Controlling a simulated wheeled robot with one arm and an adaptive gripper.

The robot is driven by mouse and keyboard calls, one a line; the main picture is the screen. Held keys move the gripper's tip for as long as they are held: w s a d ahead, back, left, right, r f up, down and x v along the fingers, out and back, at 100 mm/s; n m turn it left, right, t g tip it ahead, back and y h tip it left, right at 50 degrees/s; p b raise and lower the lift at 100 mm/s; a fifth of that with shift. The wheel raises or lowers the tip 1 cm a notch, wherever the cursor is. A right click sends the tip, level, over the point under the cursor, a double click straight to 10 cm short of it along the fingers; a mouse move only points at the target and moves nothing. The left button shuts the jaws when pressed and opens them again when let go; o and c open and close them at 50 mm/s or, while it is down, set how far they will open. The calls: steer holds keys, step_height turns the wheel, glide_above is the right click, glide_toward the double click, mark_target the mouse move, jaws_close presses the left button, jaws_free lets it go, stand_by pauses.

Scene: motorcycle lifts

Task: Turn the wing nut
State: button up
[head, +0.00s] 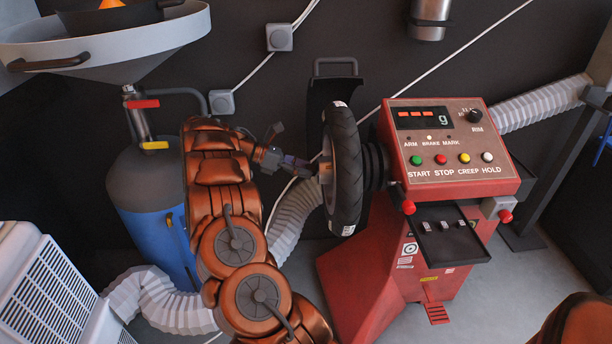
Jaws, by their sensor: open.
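The wing nut (325,170) is a small tan piece at the hub on the left face of the wheel. It is seen edge-on and partly hidden, so its wings and angle are hard to tell. The wheel (345,168) with its black tyre is mounted upright on the left side of the red balancing machine (370,258). My gripper (306,166) is open just left of the hub, with its fingers pointing right toward the nut. I cannot tell whether they touch it.
The machine's control panel (450,150) and small black tray (448,240) are right of the wheel. A blue tank (150,225) with a wide drain pan (120,52) stands left of my arm. Pale ribbed hoses (160,300) run low behind my arm.

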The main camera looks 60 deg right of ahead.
steer(key=shift+s+d+f, duration=0.2)
steer(key=shift+s, duration=0.15)
steer(key=shift+c, duration=0.3)
steer(key=c, duration=1.1)
